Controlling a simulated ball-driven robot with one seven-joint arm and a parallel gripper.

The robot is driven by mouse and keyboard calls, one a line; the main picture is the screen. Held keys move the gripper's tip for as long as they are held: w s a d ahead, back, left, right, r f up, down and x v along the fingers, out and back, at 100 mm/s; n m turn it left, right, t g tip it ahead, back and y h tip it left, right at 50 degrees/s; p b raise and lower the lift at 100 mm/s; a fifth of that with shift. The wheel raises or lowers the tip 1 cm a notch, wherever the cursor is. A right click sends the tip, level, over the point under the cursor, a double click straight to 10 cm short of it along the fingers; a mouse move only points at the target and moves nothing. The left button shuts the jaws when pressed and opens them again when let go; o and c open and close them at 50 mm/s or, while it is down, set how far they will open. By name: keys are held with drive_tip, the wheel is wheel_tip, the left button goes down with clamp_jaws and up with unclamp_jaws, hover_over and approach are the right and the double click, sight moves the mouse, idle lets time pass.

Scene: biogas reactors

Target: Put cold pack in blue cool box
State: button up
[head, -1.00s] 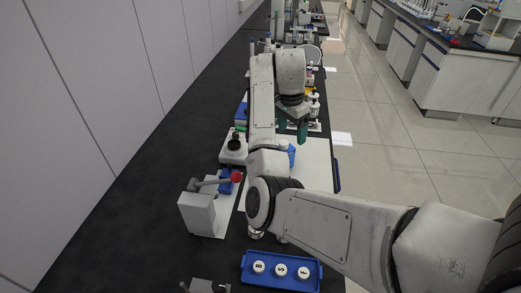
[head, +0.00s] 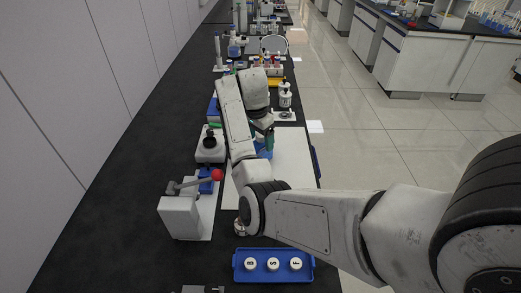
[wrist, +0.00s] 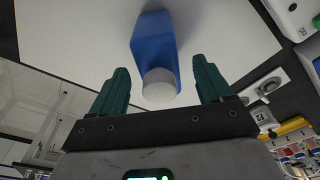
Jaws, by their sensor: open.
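A blue block-shaped bottle or pack with a white round cap lies or stands on a white mat; the wrist view shows this blue pack (wrist: 154,42) between and beyond my green fingers. My gripper (wrist: 160,70) is open around its cap end, with gaps on both sides. In the head view my gripper (head: 262,140) is over the white mat, and the blue pack (head: 263,153) is partly hidden behind it. I cannot tell for sure which thing is the cool box; a blue box (head: 212,109) shows left of my arm, partly hidden.
A blue tray (head: 273,274) with white-capped pieces stands at the near edge. A white device with a red knob (head: 217,175) and a white unit with a black top (head: 211,147) stand left of the mat (head: 292,165). Bottles (head: 285,98) stand beyond. The left bench is clear.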

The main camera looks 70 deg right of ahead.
drive_tip(key=shift+s+d+f, duration=0.1)
drive_tip(key=shift+f, duration=0.8)
drive_tip(key=c, duration=1.3)
drive_tip(key=shift+r, duration=0.1)
clamp_jaws()
drive_tip(key=shift+r, duration=0.1)
